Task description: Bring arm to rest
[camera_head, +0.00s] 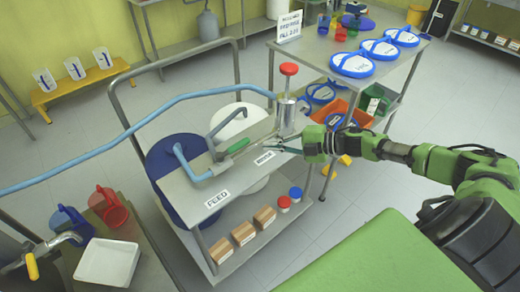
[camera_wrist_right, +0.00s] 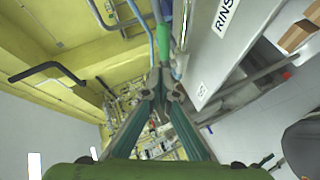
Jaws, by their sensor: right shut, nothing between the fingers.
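My right arm comes in from the right in the head view. Its gripper (camera_head: 281,146) is at the top of the cart, to the right of a green valve handle (camera_head: 238,146) and by the RINSE label. In the right wrist view the gripper's fingers (camera_wrist_right: 165,90) come together at their tips with nothing between them. The green handle (camera_wrist_right: 160,40) shows just beyond the tips there; I cannot tell whether they touch it. My left gripper is in neither view.
The cart (camera_head: 197,207) has FEED and RINSE labels, pipes and a red-topped post (camera_head: 289,69) close to my right gripper. A blue hose (camera_head: 150,126) crosses it. A table (camera_head: 325,52) with blue lids stands behind. A green surface (camera_head: 390,255) lies in front.

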